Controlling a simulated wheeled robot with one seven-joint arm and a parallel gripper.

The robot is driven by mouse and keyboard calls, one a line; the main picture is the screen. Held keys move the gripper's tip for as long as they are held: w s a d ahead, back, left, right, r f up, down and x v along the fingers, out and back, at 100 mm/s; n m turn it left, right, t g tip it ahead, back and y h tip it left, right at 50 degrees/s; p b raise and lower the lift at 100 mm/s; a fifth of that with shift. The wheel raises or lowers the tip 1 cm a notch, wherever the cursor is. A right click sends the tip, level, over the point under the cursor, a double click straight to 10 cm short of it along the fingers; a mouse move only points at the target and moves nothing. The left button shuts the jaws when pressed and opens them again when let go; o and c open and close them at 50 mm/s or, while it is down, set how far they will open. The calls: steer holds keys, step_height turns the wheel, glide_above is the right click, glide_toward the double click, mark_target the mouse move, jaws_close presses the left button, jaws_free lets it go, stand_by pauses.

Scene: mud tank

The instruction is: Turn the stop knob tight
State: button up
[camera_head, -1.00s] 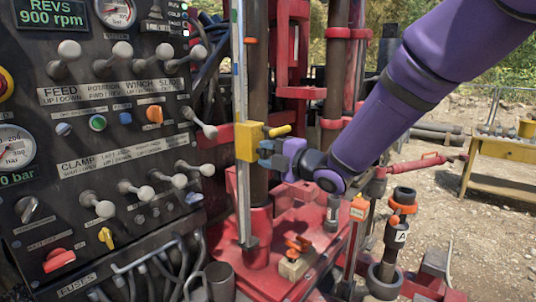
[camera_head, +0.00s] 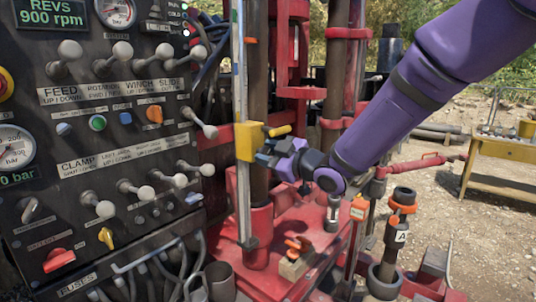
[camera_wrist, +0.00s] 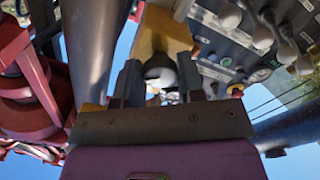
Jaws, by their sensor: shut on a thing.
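My gripper (camera_head: 270,155) comes from the right and meets the block's side. In the wrist view the dark round stop knob (camera_wrist: 160,71) lies between the two fingers of my gripper (camera_wrist: 160,80), which are closed on it, and the yellow block (camera_wrist: 160,32) is just beyond. In the head view the fingers hide the knob. How tight the knob is cannot be seen.
The control panel (camera_head: 110,150) with several levers stands close on the left. A dark pipe (camera_head: 258,80) runs upright behind the rod. The red deck (camera_head: 290,225) below carries a wooden block (camera_head: 296,264) with orange parts. A yellow bench (camera_head: 505,150) stands at the far right.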

steer(key=m, duration=0.3)
steer(key=shift+m, duration=2.3)
steer(key=o, duration=0.9)
steer(key=shift+d, duration=0.1)
steer(key=v, duration=1)
steer(key=shift+s+d, duration=0.25)
